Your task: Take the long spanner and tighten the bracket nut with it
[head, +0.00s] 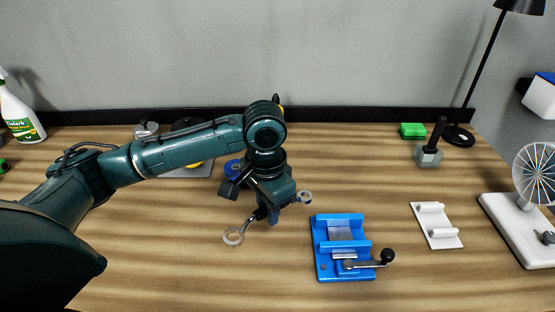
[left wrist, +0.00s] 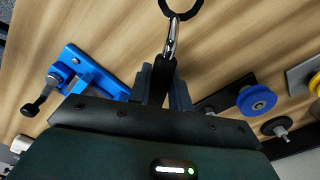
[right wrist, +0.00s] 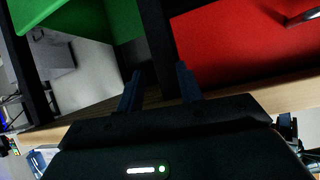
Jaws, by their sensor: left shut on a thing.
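My left gripper (head: 272,217) is shut on a tool that I take for the long spanner (head: 233,237). In the head view its ring end hangs low to the left, just above or at the table; I cannot tell which. The left wrist view shows the dark grip between the fingers (left wrist: 160,85), a metal shank and the ring end of the spanner (left wrist: 172,38). Another small ring (head: 305,197) shows right of the gripper; I cannot tell what it belongs to. I cannot make out the bracket nut. My right gripper (right wrist: 160,88) is open and empty.
A blue vise (head: 340,247) with a crank stands right of the left gripper. Wheels on plates, including a blue wheel (left wrist: 257,100), lie behind my left arm.

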